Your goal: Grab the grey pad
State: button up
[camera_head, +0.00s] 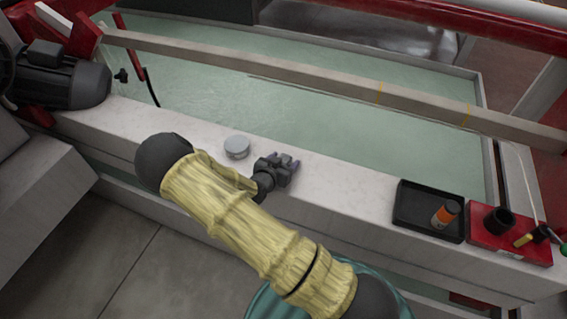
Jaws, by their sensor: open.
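The grey pad (237,147) is a small round disc lying flat on the pale stone ledge, left of the middle of the view. My gripper (292,164) is just to the right of the pad, over the same ledge, with its fingers pointing right and away from the pad. Its jaws are apart and I see nothing between them. The gripper and the pad look apart. My arm in its yellowish sleeve crosses in front of the ledge from the lower right.
A dark motor (62,82) sits at left. A long beam (300,72) spans the greenish water basin behind the ledge.

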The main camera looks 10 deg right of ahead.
dwell(0.4)
jog(key=c, duration=1.1)
jog(key=shift+o, duration=0.2)
jog(key=shift+r, duration=0.15)
notch_tip(320, 180, up, 10)
jog(key=shift+f+p, duration=0.1)
jog(key=shift+p, duration=0.65)
